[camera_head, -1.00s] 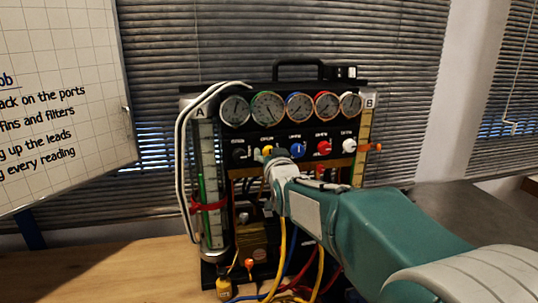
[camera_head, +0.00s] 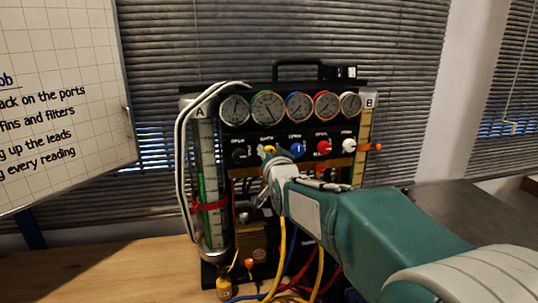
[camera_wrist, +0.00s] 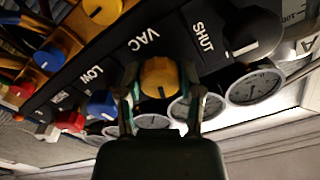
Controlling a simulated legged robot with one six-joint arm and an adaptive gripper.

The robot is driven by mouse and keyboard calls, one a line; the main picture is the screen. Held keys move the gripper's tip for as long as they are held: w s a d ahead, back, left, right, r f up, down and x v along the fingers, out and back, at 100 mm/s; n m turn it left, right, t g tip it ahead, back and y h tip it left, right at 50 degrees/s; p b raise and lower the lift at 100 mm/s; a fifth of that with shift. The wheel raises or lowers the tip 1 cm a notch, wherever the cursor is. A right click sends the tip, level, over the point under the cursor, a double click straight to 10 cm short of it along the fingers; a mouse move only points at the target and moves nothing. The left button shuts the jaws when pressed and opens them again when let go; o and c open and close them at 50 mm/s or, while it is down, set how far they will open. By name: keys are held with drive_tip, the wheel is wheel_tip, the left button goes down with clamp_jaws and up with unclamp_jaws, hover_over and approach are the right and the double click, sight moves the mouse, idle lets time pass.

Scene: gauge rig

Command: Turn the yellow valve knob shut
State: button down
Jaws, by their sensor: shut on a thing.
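The yellow valve knob (camera_wrist: 158,74) is on the black panel, beside the printed word VAC in the wrist view. In the head view it shows as a small yellow patch (camera_head: 269,150) below the gauges, partly covered by my gripper (camera_head: 272,154). In the wrist view my gripper (camera_wrist: 160,80) has one finger on each side of the knob and is shut on it. A dark line shows on the knob's near edge. The word SHUT is printed farther right on the panel, next to a black knob (camera_wrist: 254,32).
A blue knob (camera_head: 298,149), a red knob (camera_head: 324,147) and a white knob (camera_head: 349,145) stand in the same row. Several round gauges (camera_head: 268,107) sit above. A clear column (camera_head: 207,180) stands left, with coloured hoses (camera_head: 283,250) below.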

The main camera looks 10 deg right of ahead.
drive_tip(key=m, duration=0.7)
drive_tip(key=shift+f, duration=0.1)
drive_tip(key=m, duration=0.6)
drive_tip(key=shift+f+m, duration=0.15)
drive_tip(key=shift+m, duration=0.15)
idle(0.3)
drive_tip(key=shift+c, duration=1.3)
unclamp_jaws()
drive_tip(key=shift+w+f, duration=0.1)
drive_tip(key=shift+r, duration=0.25)
